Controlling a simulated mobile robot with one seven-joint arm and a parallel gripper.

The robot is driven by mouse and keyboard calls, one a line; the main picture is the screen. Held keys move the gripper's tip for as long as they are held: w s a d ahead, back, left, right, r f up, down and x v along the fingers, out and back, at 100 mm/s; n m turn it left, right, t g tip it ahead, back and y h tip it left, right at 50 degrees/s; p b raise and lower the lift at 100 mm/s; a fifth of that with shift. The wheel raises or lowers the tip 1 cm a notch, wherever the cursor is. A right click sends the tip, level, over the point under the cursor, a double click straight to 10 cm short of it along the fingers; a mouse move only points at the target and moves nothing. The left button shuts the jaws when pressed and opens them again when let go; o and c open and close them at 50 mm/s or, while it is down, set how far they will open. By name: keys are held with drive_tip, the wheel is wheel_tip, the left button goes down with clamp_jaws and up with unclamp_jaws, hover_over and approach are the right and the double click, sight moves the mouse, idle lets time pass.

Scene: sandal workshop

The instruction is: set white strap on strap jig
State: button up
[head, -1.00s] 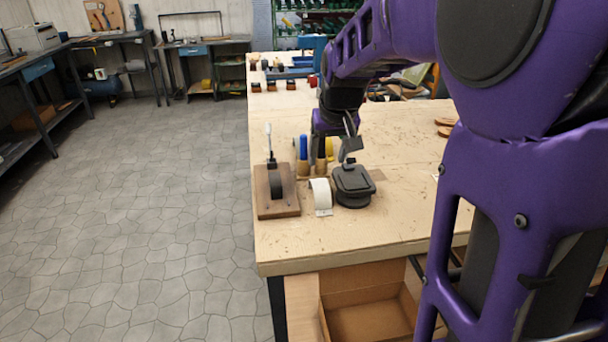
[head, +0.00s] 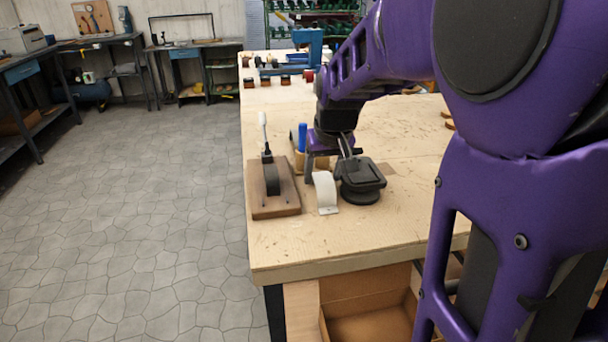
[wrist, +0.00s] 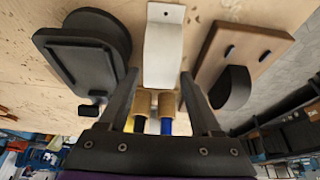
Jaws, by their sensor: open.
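The white strap (head: 325,191) is a curved band standing on the bench, with a flat tab with a hole at its near end. It also shows in the wrist view (wrist: 163,52), ahead of and between my fingers. My gripper (wrist: 159,82) is open and empty, its two fingers either side of the strap's far end in that view; contact cannot be told. In the head view, my gripper (head: 328,170) is just behind the strap. The strap jig (head: 287,200), a wooden board with a black curved form and a white-handled lever, lies left of the strap.
A black round-based device (head: 361,182) stands close to the strap's right. Behind my gripper are cardboard-coloured cups, one with a blue item (head: 302,137). The bench front edge (head: 340,262) is near, with an open box below. The bench right of the device is mostly clear.

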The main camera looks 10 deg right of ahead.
clamp_jaws()
idle(0.3)
